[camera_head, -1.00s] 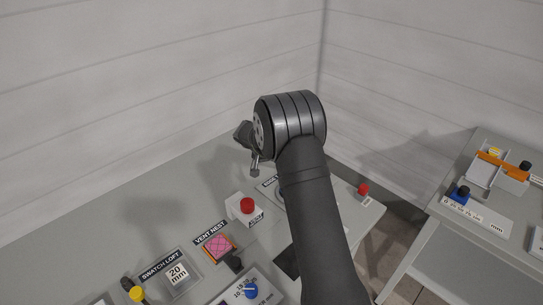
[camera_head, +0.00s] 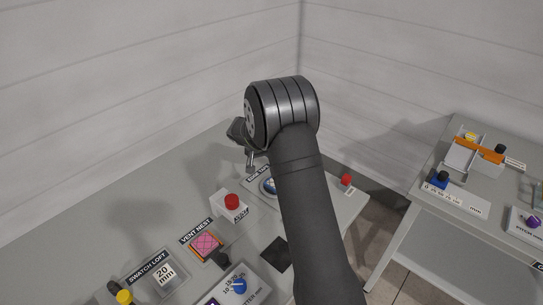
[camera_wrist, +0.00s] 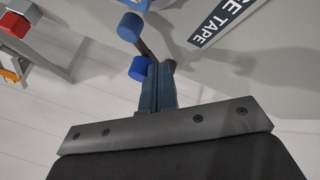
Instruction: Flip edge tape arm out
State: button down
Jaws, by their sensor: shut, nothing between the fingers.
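The EDGE TAPE label (camera_wrist: 228,18) lies on the bench in the wrist view. Beside it, a dark bar (camera_wrist: 148,48) carries a blue knob (camera_wrist: 130,27) at its far end, and a second blue round piece (camera_wrist: 138,68) shows closer to my fingers. This looks like the edge tape arm. My gripper (camera_wrist: 160,70) is shut and empty, its fingertips beside the near blue piece; I cannot tell whether they touch. In the head view my gripper (camera_head: 250,166) hangs over the bench, near the partly hidden label (camera_head: 257,178) and a blue round part (camera_head: 268,186). My arm hides the rest.
A red button box (camera_head: 230,206), the vent nest with a pink pad (camera_head: 206,245), the swatch loft (camera_head: 165,275) and a blue dial (camera_head: 239,286) stand nearby. A red knob (camera_head: 345,180) is near the bench's right edge. A second table (camera_head: 470,190) stands right; walls close off the back.

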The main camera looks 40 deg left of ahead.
jog(key=shift+w+d, duration=0.1)
jog(key=shift+d, duration=0.1)
jog(key=shift+w+d+n+y, duration=0.25)
jog(key=shift+d+n+y, duration=0.25)
jog(key=shift+n, duration=0.25)
jog(key=shift+w+d+n+y, duration=0.2)
jog(key=shift+d+n+y, duration=0.3)
jog(key=shift+n, duration=0.25)
jog(key=shift+w+d+n+y, duration=0.6)
jog(key=shift+d+n+y, duration=0.15)
jog(key=shift+n, duration=0.45)
jog(key=shift+w+d, duration=0.85)
jog(key=shift+w, duration=0.3)
jog(key=shift+w+d+r, duration=0.1)
jog(key=shift+w+d, duration=0.05)
jog(key=shift+w, duration=0.1)
jog(key=s, duration=0.5)
jog(key=shift+a, duration=0.2)
jog(key=s+d+r, duration=0.3)
jog(key=s+r, duration=0.1)
jog(key=r, duration=0.3)
jog(key=shift+s+d+r, duration=0.15)
jog(key=shift+d+r, duration=0.25)
